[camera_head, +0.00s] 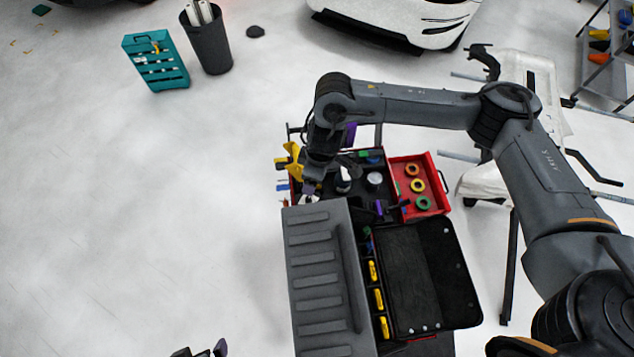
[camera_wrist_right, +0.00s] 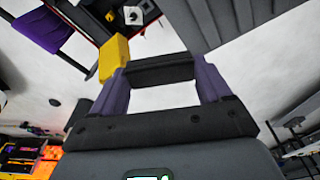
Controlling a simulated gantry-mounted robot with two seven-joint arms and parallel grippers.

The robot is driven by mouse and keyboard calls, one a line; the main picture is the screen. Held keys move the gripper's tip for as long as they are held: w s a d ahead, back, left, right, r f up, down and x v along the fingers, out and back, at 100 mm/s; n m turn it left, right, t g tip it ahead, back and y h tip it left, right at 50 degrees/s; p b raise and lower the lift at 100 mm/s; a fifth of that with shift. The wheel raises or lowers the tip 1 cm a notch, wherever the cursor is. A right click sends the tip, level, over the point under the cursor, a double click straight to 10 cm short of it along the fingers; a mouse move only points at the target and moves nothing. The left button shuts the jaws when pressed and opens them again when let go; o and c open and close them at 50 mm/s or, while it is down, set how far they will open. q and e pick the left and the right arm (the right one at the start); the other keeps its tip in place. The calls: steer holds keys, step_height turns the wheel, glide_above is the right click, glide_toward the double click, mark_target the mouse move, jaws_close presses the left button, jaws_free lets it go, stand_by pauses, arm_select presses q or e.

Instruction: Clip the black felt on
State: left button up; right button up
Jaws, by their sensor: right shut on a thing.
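My right gripper (camera_head: 310,186) is over the far left corner of the tool cart. In the right wrist view its purple fingers (camera_wrist_right: 160,80) are shut on a black strip, which looks like the black felt (camera_wrist_right: 160,69) and spans between them. A yellow piece, which looks like a squeegee (camera_wrist_right: 113,55), is beside the left finger, close to the strip's end. It also shows in the head view (camera_head: 292,160). I cannot tell whether strip and yellow piece touch. My left gripper (camera_head: 201,352) is barely in view at the bottom edge, its tips apart and empty.
The cart has a grey ridged lid (camera_head: 316,270), a black pouch (camera_head: 440,275) and several yellow-handled tools (camera_head: 378,299). A red drawer (camera_head: 421,186) with tape rolls sticks out right. A teal crate (camera_head: 156,62) and dark bin (camera_head: 209,45) stand far left. The left floor is clear.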

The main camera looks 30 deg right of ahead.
steer(key=w+d+r+n+g+b, duration=0.1)
steer(key=w+d+r+n, duration=0.1)
steer(key=w+n, duration=0.3)
steer(key=w+d+r+n, duration=0.2)
steer(key=w, duration=0.5)
steer(key=s+d+f+n+b, duration=0.2)
steer(key=d+f+b, duration=0.1)
steer(key=d+f, duration=1.1)
steer(key=s+d+f+m+b, duration=0.1)
steer(key=s+d+f+b, duration=0.1)
steer(key=s+f, duration=0.4)
steer(key=s+d+f+m+b, duration=0.1)
steer(key=s+d+f+b, duration=0.2)
steer(key=s+f, duration=0.3)
steer(key=s+d+f+m+b, duration=0.2)
steer(key=s+f, duration=0.4)
steer(key=f, duration=0.7)
steer(key=shift+s+d+f+b, duration=0.15)
steer(key=shift+d+f+b, duration=0.25)
steer(key=shift+b, duration=0.35)
steer(key=shift+d+f+b, duration=0.1)
steer(key=shift+f+b, duration=0.5)
steer(key=shift+f, duration=0.15)
